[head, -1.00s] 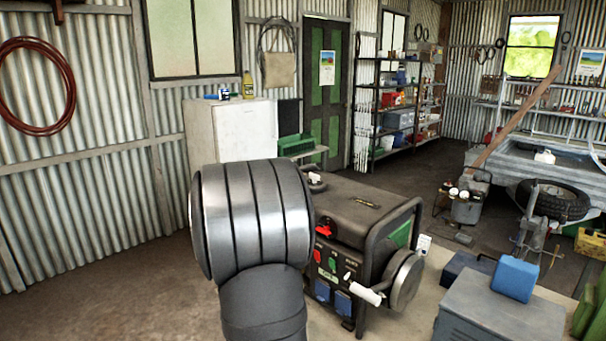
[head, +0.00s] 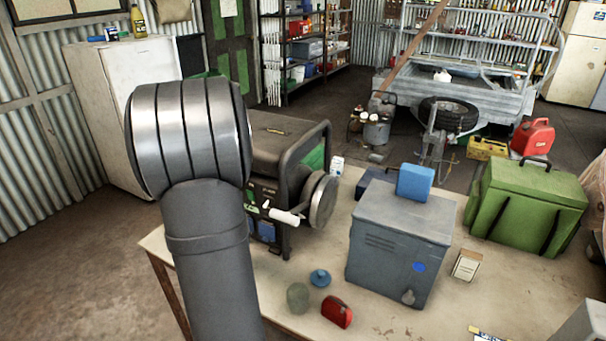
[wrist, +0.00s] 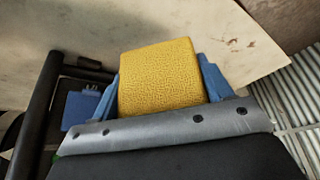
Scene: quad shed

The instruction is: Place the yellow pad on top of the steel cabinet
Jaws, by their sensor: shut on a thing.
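My gripper (wrist: 161,82) shows in the wrist view, its blue fingers shut on the yellow pad (wrist: 158,72), one finger at each side. The pad looks textured and is held above a pale surface. In the head view my arm hides the gripper and the pad. The steel cabinet (head: 390,248) is a grey-blue metal box with a vented front, standing upright on the bench, to the right of my arm. A blue block (head: 415,182) rests on its top toward the back. The front part of the top is bare.
A generator (head: 290,150) stands between my arm and the cabinet. A green case (head: 527,207) is right of the cabinet. On the bench (head: 400,318) are a small red can (head: 337,311), a green-grey canister (head: 298,296), a blue lid-like item (head: 320,278) and a small box (head: 466,265).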

